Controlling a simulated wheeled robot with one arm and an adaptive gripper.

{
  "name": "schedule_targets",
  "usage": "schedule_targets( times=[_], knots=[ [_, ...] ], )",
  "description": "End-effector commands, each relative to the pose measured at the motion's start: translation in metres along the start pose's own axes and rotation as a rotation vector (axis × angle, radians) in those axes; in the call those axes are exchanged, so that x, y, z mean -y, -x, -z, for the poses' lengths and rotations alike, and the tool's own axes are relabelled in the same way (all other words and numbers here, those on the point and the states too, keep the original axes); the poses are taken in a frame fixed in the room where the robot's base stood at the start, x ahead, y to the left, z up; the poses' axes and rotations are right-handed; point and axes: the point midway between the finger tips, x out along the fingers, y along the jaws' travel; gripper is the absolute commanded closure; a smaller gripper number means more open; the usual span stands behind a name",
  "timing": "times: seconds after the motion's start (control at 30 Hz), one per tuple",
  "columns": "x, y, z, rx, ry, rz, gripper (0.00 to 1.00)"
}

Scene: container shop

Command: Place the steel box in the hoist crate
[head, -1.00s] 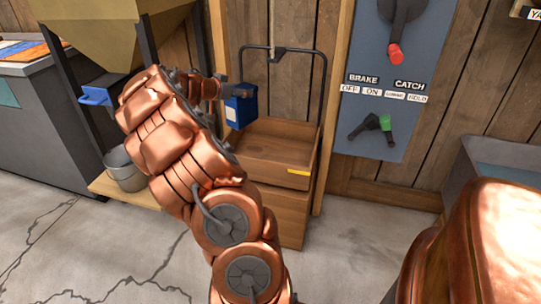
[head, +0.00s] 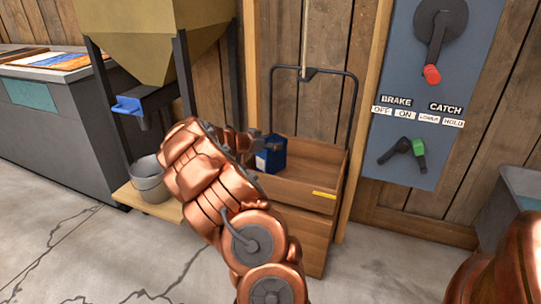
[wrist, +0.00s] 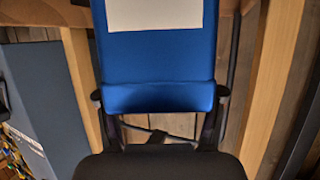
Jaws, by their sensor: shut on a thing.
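The steel box (head: 273,156) is blue with a pale label. In the head view it is at the left part of the hoist crate (head: 325,204), low at the crate's opening. I cannot tell whether it touches the crate floor. The crate is an open wooden box with a black hoop frame. My gripper (head: 262,142) is shut on the box, partly hidden behind my copper arm. In the wrist view the box (wrist: 155,62) fills the space between the two dark fingers of my gripper (wrist: 160,95).
A panel with brake and catch levers (head: 415,100) is on the wall to the right. A grey bin (head: 512,215) stands at the far right.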

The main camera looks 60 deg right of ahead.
Motion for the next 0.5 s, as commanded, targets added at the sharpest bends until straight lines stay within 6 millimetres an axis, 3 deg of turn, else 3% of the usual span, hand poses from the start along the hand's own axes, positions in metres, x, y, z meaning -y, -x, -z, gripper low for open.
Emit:
schedule_targets(
  times=[0.23, 0.5],
  knots=[
    [0.000, -0.014, -0.035, 0.001, 0.004, 0.000, 1.00],
    [0.000, -0.017, -0.041, -0.001, 0.001, 0.001, 1.00]
  ],
)
